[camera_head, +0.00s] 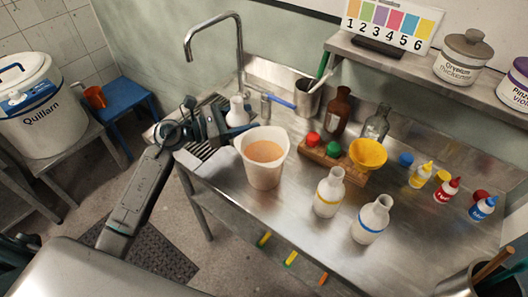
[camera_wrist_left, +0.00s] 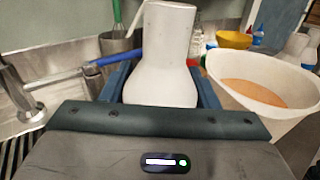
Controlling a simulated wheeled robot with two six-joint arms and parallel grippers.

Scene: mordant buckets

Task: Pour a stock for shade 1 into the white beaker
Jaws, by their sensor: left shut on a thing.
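My left gripper (camera_head: 222,122) is shut on a white bottle (camera_head: 237,111), which stands upright between its fingers. In the left wrist view the white bottle (camera_wrist_left: 160,55) shows its plain wall and neck, with no coloured band visible. The white beaker (camera_head: 263,172) stands on the steel table just right of the gripper and holds orange liquid; it also shows in the left wrist view (camera_wrist_left: 270,90). Two more white bottles stand right of it, one with a yellow band (camera_head: 328,197) and one with a blue band (camera_head: 371,220). The shade card (camera_head: 390,22) numbers colours 1 to 6. My right gripper is out of view.
A wooden rack (camera_head: 318,153) with red and green caps and a yellow funnel (camera_head: 367,154) stand behind the bottles. A brown bottle (camera_head: 338,112), a clear bottle (camera_head: 376,124) and a metal cup (camera_head: 307,98) are farther back. The faucet (camera_head: 240,60) rises behind the gripper. Small dropper bottles stand right.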

